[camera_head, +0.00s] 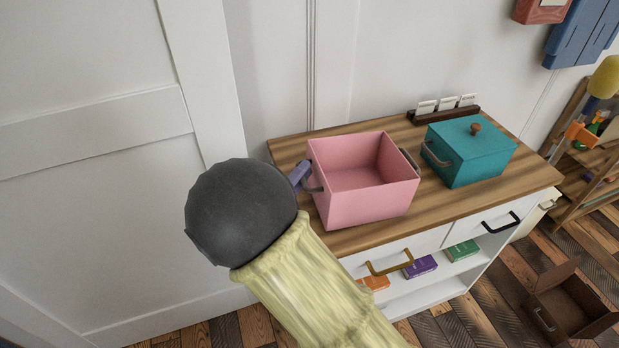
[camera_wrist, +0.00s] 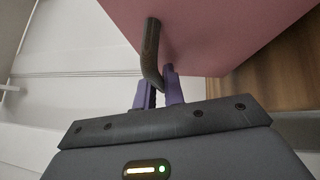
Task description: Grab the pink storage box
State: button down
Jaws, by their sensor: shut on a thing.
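The pink storage box (camera_head: 368,200) is open-topped and empty, with a dark handle on its left side and another on its right. In the head view it is at the left part of the wooden cabinet top. My gripper (camera_head: 303,176) is at the box's left side, with its purple fingers shut on the left handle (camera_head: 315,178). My dark wrist and pale forearm hide part of the cabinet's front left. In the wrist view my gripper (camera_wrist: 159,91) has its fingers at the lower end of the curved dark handle (camera_wrist: 151,52), beside the pink wall (camera_wrist: 215,32).
A teal lidded box (camera_head: 470,152) stands to the right on the cabinet top (camera_head: 290,146). A dark card holder (camera_head: 445,114) is behind it. Drawers with handles (camera_head: 388,267) are below. A brown crate (camera_head: 570,308) sits on the floor at right. A white wall closes off the back.

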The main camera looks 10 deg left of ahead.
notch_tip(320, 180, up, 9)
jog(key=shift+f+p, duration=0.2)
jog(key=shift+p, duration=0.85)
jog(key=shift+w+f, duration=0.1)
